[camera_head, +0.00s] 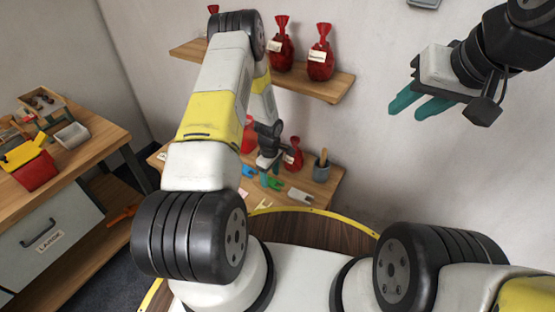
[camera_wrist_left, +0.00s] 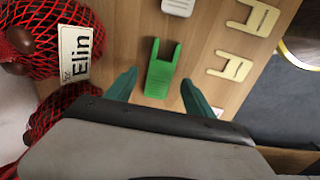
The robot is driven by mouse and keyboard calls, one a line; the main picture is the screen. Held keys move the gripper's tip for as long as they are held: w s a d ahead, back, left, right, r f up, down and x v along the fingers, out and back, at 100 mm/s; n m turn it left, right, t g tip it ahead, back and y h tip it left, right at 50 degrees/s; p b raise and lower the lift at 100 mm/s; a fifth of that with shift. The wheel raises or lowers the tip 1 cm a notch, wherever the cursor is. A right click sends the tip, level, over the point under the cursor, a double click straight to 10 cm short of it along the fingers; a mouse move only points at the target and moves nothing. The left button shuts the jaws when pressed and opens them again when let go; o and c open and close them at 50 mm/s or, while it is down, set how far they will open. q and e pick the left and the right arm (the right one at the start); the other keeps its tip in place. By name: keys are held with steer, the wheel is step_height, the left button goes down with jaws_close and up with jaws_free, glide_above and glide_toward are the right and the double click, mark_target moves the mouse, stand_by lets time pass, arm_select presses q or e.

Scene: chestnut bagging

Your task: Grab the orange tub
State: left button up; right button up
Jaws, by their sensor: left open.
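I cannot make out a clear orange tub in either view. A red-orange container (camera_head: 34,172) with a yellow piece on top stands on the left workbench, and a small orange object (camera_head: 122,215) lies on the shelf below. My left gripper (camera_head: 268,178) is low over the small table by the wall. In the left wrist view its teal fingers (camera_wrist_left: 158,92) are apart, on either side of a green notched piece (camera_wrist_left: 160,75) on the wood. I see nothing gripped. My right gripper (camera_head: 421,106) is raised at the right, fingers apart and empty.
Red net bags (camera_wrist_left: 35,40), one labelled "Elin", are close beside the left gripper. Pale notched pieces (camera_wrist_left: 232,66) lie on the table. Red bags (camera_head: 320,62) stand on the wall shelf (camera_head: 335,88). A pencil cup (camera_head: 321,170) is at the table's right.

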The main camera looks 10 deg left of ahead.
arm_select(q)
steer(key=shift+f, duration=0.8)
jaws_close()
steer(key=shift+r, duration=0.15)
